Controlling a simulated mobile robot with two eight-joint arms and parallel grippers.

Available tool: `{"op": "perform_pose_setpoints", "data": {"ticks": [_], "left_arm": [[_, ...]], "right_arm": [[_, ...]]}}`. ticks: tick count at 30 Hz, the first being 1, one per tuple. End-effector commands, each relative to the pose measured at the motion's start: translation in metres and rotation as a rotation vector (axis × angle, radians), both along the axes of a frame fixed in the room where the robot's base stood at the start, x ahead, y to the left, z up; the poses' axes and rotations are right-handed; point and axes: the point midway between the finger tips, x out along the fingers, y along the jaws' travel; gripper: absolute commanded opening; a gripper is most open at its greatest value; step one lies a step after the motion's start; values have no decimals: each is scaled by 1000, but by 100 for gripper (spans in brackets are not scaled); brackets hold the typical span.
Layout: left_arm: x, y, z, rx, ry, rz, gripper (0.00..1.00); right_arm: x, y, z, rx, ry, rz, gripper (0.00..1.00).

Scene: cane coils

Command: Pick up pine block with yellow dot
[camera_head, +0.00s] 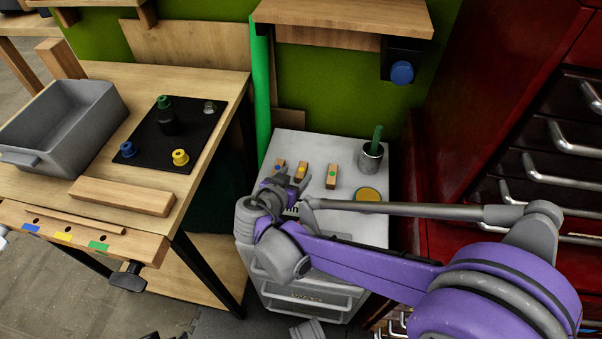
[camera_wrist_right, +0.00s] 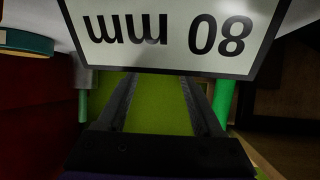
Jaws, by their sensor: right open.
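The pine block with the yellow dot (camera_head: 301,172) lies on top of the white cabinet (camera_head: 350,230), between a similar block with a blue dot (camera_head: 280,166) and one with a green dot (camera_head: 332,177). My right gripper (camera_head: 280,187) is over the cabinet top, just in front of the blue-dot and yellow-dot blocks in the head view. In the right wrist view its two fingers (camera_wrist_right: 158,88) are apart with nothing visible between them. No dotted block can be made out in that view. My left gripper is not in view.
A grey cup (camera_head: 371,157) with a green stick and a yellow disc (camera_head: 368,195) are on the cabinet's right side. A wooden shelf (camera_head: 345,17) overhangs behind. A red drawer cabinet (camera_head: 500,110) stands right. A label reading 80 mm (camera_wrist_right: 165,35) fills the upper wrist view.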

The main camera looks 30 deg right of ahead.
Motion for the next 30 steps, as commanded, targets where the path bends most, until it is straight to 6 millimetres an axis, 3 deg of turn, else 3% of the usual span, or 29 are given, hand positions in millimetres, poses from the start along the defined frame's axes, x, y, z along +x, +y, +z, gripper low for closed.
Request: {"op": "perform_pose_setpoints", "data": {"ticks": [6, 15, 26, 30], "left_arm": [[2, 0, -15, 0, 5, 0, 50], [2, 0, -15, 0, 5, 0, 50], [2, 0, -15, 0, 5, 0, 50], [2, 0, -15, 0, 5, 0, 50]], "right_arm": [[18, -21, -18, 0, 2, -3, 68], [21, -24, -19, 0, 1, -1, 68], [20, -24, -19, 0, 2, 0, 3], [20, -24, -19, 0, 2, 0, 0]]}}
